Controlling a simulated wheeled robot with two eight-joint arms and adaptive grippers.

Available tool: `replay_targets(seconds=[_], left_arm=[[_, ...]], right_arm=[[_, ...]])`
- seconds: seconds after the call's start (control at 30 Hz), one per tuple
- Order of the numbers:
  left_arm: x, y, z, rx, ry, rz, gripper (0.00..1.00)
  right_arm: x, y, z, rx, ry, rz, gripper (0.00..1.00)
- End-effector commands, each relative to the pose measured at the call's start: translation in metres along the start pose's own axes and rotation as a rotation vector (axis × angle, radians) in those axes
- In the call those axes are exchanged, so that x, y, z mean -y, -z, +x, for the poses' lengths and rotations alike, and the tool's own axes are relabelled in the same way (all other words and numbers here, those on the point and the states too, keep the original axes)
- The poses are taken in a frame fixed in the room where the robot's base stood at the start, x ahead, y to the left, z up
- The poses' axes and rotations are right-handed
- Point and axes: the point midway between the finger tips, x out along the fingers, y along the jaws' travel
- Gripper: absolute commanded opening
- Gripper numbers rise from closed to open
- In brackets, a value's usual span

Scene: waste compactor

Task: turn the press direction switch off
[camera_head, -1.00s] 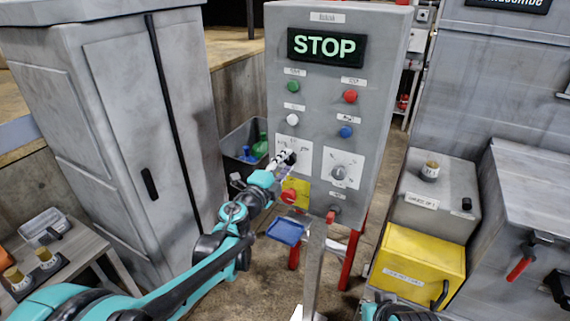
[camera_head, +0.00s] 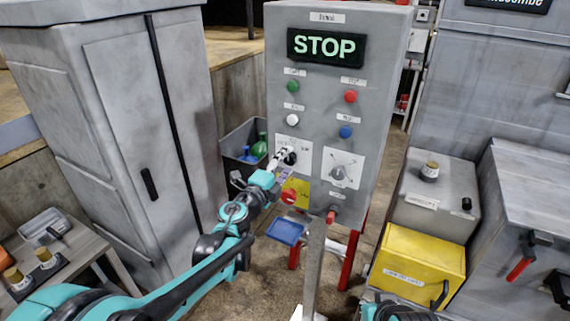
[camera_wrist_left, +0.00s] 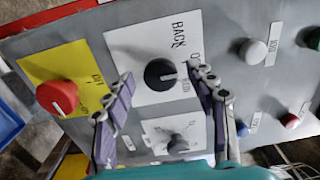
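The press direction switch is a round black knob (camera_head: 290,158) on a white plate (camera_wrist_left: 124,42) on the left of the grey control panel. My left gripper (camera_head: 281,157) is open at the knob. Its two fingertips lie either side of the knob in the wrist view, with visible gaps; their depth is hard to tell. My right gripper is not in view.
A red knob on a yellow plate (camera_wrist_left: 52,68) and a grey knob (camera_head: 338,173) sit close by. Coloured buttons and a lit STOP display (camera_head: 327,47) are above. A blue tray (camera_head: 286,231) is below. A grey cabinet (camera_head: 110,130) stands left, a yellow box (camera_head: 417,262) right.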

Motion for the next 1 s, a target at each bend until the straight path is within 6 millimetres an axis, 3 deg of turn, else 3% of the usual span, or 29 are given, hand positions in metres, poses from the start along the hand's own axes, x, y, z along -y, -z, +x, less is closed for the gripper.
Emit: replay_targets(seconds=[0.27, 0.7, 1.0], left_arm=[[0.000, -0.001, -0.009, 0.001, 0.000, -0.001, 0.56], [0.000, 0.000, -0.097, 0.002, 0.000, 0.000, 0.56], [0.000, 0.000, -0.120, 0.000, 0.000, 0.000, 0.56]], right_arm=[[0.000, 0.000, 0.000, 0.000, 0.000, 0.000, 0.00], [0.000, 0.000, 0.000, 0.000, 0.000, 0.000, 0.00], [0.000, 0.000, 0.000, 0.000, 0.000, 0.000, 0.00]])
